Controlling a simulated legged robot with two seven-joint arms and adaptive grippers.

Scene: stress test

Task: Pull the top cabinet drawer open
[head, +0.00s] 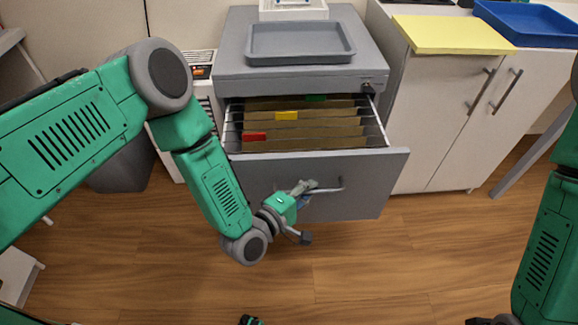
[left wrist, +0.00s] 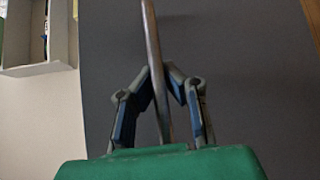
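The grey cabinet (head: 300,78) stands at the centre of the head view. Its top drawer (head: 375,180) is pulled well out, and hanging folders (head: 300,130) with red, yellow and green tabs show inside. The bar handle (head: 330,188) is on the drawer front; it also shows in the left wrist view (left wrist: 151,35), where it runs up the picture. My left gripper (head: 308,188) is at the handle. In the left wrist view its two fingers (left wrist: 160,68) close in on both sides of the bar.
A grey tray (head: 300,58) lies on the cabinet top. A white cupboard (head: 440,120) with a yellow board (head: 453,34) and a blue tray (head: 530,22) stands to the right. A dark bin (head: 122,168) is at the left. The wooden floor (head: 370,265) in front is clear.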

